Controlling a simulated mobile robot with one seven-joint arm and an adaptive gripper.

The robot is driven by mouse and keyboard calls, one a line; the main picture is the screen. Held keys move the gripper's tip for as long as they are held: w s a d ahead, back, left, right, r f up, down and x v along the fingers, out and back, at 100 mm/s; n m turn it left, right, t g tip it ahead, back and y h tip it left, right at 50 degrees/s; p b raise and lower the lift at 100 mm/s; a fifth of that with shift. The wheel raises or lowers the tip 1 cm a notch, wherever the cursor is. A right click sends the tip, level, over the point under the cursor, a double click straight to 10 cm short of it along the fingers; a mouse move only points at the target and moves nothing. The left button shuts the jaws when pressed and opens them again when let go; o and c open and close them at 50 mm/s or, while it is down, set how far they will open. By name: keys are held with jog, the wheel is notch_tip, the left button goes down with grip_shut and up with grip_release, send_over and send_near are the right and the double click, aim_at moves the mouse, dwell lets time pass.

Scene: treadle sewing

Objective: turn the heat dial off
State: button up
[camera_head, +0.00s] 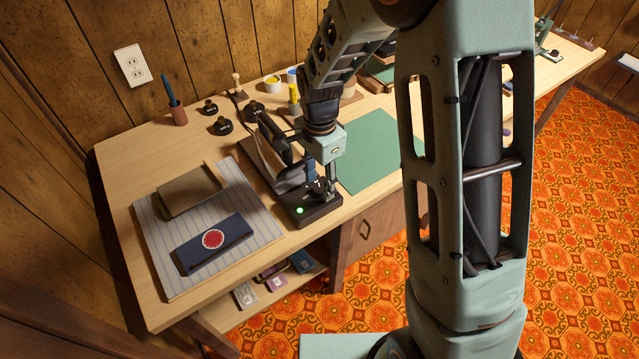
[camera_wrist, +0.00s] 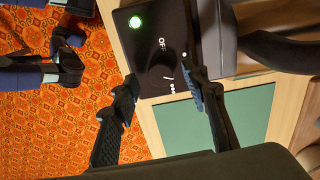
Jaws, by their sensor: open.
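A black control box (camera_wrist: 165,20) carries a lit green lamp (camera_wrist: 135,22) and a white OFF label (camera_wrist: 162,44) in the wrist view. A short white mark (camera_wrist: 169,78) shows near the label, between my fingers; I cannot tell whether it is on the dial. The dark dial does not stand out clearly from the black box. My gripper (camera_wrist: 165,82) is open, with one finger on each side of the white mark. In the head view my gripper (camera_head: 318,188) is over the black box (camera_head: 308,216), whose green lamp (camera_head: 300,211) shows. Contact cannot be judged.
A striped cloth (camera_head: 155,225) with a navy folded piece (camera_head: 214,241) lies to the left. A green mat (camera_head: 375,150) lies to the right. An open shelf with packets is below the table (camera_head: 130,165).

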jog(key=shift+f, duration=0.6)
grip_shut()
